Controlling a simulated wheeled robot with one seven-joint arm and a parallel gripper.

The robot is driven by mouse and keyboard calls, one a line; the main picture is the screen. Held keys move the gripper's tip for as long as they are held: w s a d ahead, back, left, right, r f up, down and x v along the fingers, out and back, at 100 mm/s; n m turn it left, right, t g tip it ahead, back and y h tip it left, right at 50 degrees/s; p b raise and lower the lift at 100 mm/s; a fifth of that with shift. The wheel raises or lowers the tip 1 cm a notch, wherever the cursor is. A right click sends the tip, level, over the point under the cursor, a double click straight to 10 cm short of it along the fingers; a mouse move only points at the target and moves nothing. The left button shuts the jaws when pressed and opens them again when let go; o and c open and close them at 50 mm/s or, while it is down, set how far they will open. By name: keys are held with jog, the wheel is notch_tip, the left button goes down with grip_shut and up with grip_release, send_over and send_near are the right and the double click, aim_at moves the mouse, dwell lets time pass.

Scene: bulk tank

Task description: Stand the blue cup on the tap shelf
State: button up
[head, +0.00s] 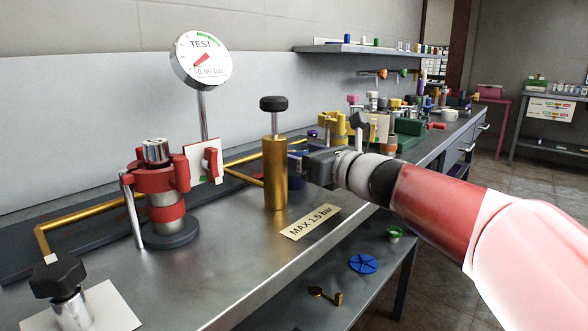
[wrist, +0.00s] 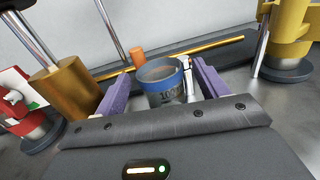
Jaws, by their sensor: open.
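The blue cup (wrist: 165,80) shows in the wrist view as a grey vessel with a blue band round its top and a number on its side. It stands upright between the two purple fingers of my gripper (wrist: 160,76), with a visible gap on the left. In the head view, a dark blue part (head: 296,180) shows behind the brass cylinder, probably the same cup. My gripper (head: 298,160) is open there, low over the bench and partly hidden by that cylinder. A wall shelf (head: 345,48) runs along the back; I cannot tell whether it is the tap shelf.
The brass cylinder (head: 275,172) with a black knob stands close to my gripper. A red-clamped test fitting (head: 165,205) and a gauge (head: 201,59) stand left. A brass pipe (wrist: 215,48) runs behind the cup. Yellow fittings (head: 335,128) crowd the right. The front bench is mostly clear.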

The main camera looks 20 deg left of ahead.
jog(key=shift+w+a, duration=0.25)
jog(key=shift+a, duration=0.25)
jog(key=c, duration=1.1)
jog(key=shift+r, duration=0.15)
